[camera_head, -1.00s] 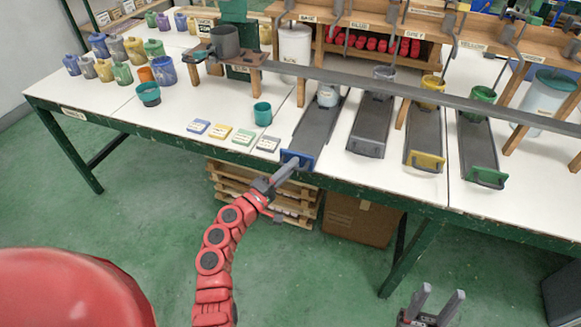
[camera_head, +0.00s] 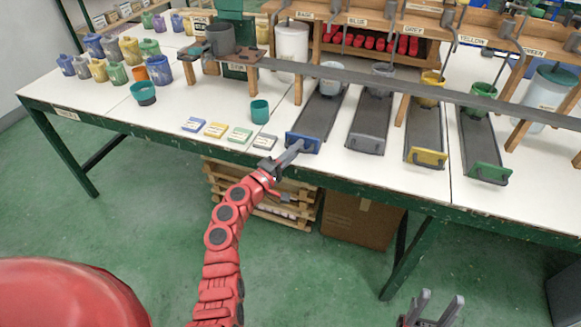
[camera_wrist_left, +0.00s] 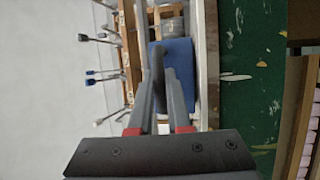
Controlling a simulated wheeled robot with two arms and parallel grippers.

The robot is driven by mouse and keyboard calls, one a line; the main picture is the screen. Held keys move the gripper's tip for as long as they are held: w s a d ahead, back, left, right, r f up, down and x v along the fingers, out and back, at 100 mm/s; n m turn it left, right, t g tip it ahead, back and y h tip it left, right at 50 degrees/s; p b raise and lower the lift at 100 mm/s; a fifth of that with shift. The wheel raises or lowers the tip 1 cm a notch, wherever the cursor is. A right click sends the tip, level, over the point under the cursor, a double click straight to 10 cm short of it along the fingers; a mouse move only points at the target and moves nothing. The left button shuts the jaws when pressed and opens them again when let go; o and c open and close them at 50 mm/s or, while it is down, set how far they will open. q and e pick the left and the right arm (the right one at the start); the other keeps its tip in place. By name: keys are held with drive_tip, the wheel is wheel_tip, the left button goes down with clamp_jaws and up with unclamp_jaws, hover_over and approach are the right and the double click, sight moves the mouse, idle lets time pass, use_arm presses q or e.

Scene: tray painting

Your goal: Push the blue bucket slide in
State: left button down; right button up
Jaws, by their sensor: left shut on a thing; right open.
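The blue bucket slide is a dark tray (camera_head: 319,108) with a blue front plate (camera_head: 308,147), on the white table below the BLUE sign. A pale bucket (camera_head: 331,77) stands at its far end. My left gripper (camera_head: 298,147) reaches from the front edge and is shut on the slide's handle. In the left wrist view the gripper's fingers (camera_wrist_left: 160,85) close around the dark handle, with the blue plate (camera_wrist_left: 181,55) just beyond. My right gripper (camera_head: 437,308) is open and empty, low in front of the table.
Grey (camera_head: 366,144), yellow (camera_head: 427,158) and green (camera_head: 487,172) slide fronts stand to the right. Four-coloured cards lie left of the blue slide, near a teal cup (camera_head: 260,111). A long grey rail (camera_head: 400,87) crosses above the slides.

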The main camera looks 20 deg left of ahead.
use_arm(q)
drive_tip(key=shift+w+b, duration=0.3)
drive_tip(key=shift+w, duration=0.75)
drive_tip(key=c, duration=1.2)
unclamp_jaws()
drive_tip(key=shift+o, duration=0.2)
drive_tip(key=shift+s, duration=0.1)
drive_tip(key=v, duration=1.7)
drive_tip(key=shift+b, duration=0.3)
drive_tip(key=shift+s, duration=0.1)
